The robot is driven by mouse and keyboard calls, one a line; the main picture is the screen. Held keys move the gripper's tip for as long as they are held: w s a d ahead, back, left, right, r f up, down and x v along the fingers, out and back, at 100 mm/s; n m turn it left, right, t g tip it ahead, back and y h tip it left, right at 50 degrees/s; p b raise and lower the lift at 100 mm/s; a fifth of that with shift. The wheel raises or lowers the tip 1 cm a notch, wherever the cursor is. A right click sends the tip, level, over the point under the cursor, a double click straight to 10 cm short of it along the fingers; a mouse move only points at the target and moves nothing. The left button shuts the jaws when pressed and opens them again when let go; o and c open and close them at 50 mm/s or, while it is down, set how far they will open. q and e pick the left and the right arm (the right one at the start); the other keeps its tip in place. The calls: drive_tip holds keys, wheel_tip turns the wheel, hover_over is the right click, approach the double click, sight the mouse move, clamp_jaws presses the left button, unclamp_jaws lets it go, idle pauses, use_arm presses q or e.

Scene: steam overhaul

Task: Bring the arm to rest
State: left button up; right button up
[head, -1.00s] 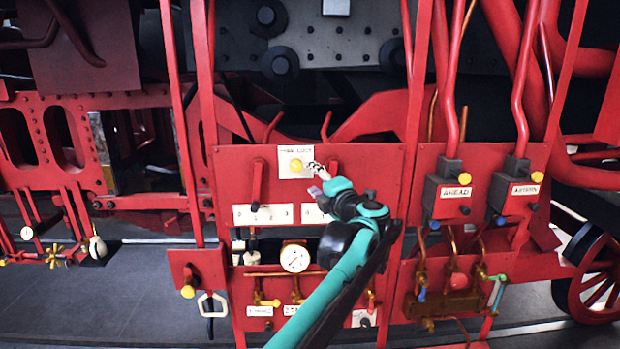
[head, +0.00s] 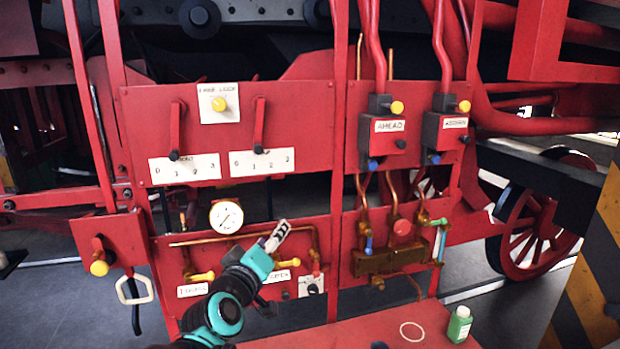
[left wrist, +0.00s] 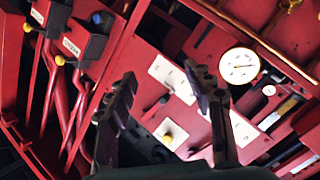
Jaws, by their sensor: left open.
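My left arm, teal and black, comes in from the bottom left in the head view. Its gripper (head: 278,234) is in front of the lower red panel, right of the round gauge (head: 226,216). In the left wrist view the gripper (left wrist: 160,82) has its two dark fingers spread, with nothing between them but the red panel behind. The yellow knob (head: 218,104) on its white plate is above and left of the gripper in the head view; the knob shows again in the left wrist view (left wrist: 168,138). My right gripper is not in view.
Two red levers (head: 175,130) (head: 259,125) hang above numbered white plates. Dark valve boxes (head: 389,127) and brass piping (head: 385,262) are to the right. A red tabletop (head: 375,328) at the bottom holds a green bottle (head: 459,325). A striped post (head: 585,290) stands at far right.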

use_arm(q)
drive_tip(key=s+a+f+m+g+y+b, duration=0.1)
drive_tip(key=s+a+f+m+g+b, duration=0.1)
drive_tip(key=s+f, duration=0.6)
drive_tip(key=s+a+f+m+g+y+b, duration=0.1)
drive_tip(key=s+a+f+g+b, duration=0.3)
drive_tip(key=f, duration=1.8)
drive_tip(key=s+a+f+m+g+y+b, duration=0.1)
drive_tip(key=s+a+f+m+g+b, duration=0.2)
drive_tip(key=s+f+b, duration=0.5)
drive_tip(key=s+f, duration=0.4)
drive_tip(key=f, duration=0.3)
drive_tip(key=shift+s+a+m+g, duration=0.2)
drive_tip(key=shift+s+m+g, duration=0.1)
drive_tip(key=shift+g, duration=0.1)
